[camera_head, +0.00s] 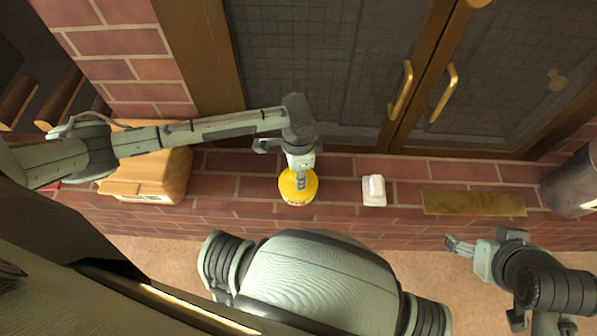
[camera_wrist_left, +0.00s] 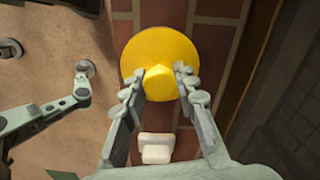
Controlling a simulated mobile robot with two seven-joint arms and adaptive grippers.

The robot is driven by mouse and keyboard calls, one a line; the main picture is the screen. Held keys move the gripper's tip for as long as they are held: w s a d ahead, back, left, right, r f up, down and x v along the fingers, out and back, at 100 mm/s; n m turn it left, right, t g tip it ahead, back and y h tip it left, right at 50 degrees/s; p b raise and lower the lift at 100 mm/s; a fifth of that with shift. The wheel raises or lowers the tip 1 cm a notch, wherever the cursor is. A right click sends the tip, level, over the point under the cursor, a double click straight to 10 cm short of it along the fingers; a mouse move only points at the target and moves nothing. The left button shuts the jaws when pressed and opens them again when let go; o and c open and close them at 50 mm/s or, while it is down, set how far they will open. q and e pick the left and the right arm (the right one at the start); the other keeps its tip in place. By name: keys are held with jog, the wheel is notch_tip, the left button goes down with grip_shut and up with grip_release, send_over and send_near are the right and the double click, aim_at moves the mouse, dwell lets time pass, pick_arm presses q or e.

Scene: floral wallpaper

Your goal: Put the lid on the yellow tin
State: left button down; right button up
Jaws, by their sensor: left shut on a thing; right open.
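My left gripper (camera_head: 299,181) points down over the yellow tin (camera_head: 299,203) on the brick ledge. In the left wrist view its fingers (camera_wrist_left: 172,84) are closed on the knob of the round yellow lid (camera_wrist_left: 150,48). The lid and tin line up from above; a strip of pale marking shows at the tin's near edge. I cannot tell whether the lid touches the tin, because the lid and gripper cover its top. My right gripper (camera_head: 458,246) is open and empty, well to the right and nearer me, off the ledge.
A white block-like item (camera_head: 374,192) sits just right of the tin. A brass plate (camera_head: 473,203) and a grey metal canister (camera_head: 574,184) are farther right. A tan box (camera_head: 150,172) stands left. Brown-framed glass doors with brass handles (camera_head: 401,92) rise behind the ledge.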

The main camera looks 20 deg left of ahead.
dwell(0.4)
pick_arm(q)
jog(key=c, duration=0.6)
grip_release()
jog(key=shift+r+p, duration=1.35)
jog(key=shift+p, duration=0.3)
jog(key=shift+r+p, duration=0.75)
jog(key=shift+r, duration=1.4)
